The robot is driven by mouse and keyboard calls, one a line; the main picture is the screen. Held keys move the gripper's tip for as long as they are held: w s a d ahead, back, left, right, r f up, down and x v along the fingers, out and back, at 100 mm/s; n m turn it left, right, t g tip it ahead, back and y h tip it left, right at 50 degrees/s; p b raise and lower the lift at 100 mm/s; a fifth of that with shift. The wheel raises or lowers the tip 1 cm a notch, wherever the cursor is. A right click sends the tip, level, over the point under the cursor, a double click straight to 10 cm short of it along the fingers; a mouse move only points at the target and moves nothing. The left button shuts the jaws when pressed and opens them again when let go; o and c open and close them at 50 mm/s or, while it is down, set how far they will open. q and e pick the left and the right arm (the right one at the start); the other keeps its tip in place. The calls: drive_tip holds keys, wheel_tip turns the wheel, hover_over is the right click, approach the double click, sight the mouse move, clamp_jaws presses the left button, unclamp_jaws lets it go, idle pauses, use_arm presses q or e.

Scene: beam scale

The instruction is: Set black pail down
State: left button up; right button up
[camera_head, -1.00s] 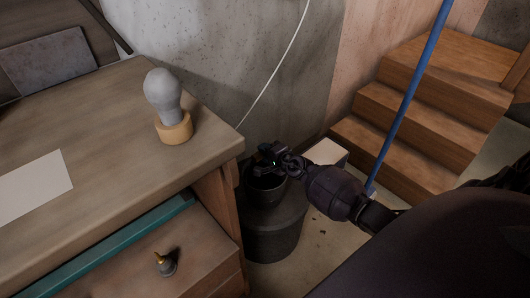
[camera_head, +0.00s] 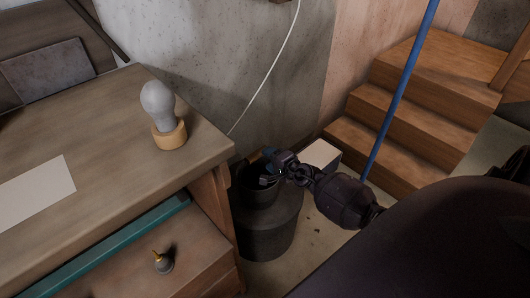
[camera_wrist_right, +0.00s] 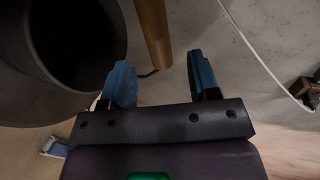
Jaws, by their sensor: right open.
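The black pail (camera_head: 259,194) stands upright on top of a wide dark drum (camera_head: 268,236) beside the desk. Its round open mouth fills the upper left of the right wrist view (camera_wrist_right: 80,48). My right gripper (camera_head: 268,168) is at the pail's upper right rim in the head view and hides part of it. In the right wrist view its two blue fingers (camera_wrist_right: 160,72) are apart with nothing held between them. The pail lies left of the left finger; whether they touch I cannot tell. My left gripper is not in view.
The wooden desk (camera_head: 90,125) stands close on the left, with a bulb-shaped object (camera_head: 162,110) near its corner and an open drawer (camera_head: 185,262). A pale box (camera_head: 320,154), a blue pole (camera_head: 402,85) and wooden steps (camera_head: 395,115) are to the right. A white cable (camera_head: 272,75) hangs behind.

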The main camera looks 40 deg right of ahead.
drive_tip(key=s+a+n+g, duration=0.1)
drive_tip(key=s+a+n, duration=0.4)
drive_tip(key=s, duration=0.5)
drive_tip(key=s+a+r+n+g, duration=0.1)
drive_tip(key=s+a+n, duration=0.3)
drive_tip(key=s+n, duration=0.3)
drive_tip(key=s+a+n+g+h+p, duration=0.1)
drive_tip(key=s+a+n, duration=0.4)
drive_tip(key=s, duration=0.8)
drive_tip(key=shift+s+a+r+n+g, duration=0.3)
drive_tip(key=shift+a+n, duration=0.05)
drive_tip(key=shift+n, duration=0.35)
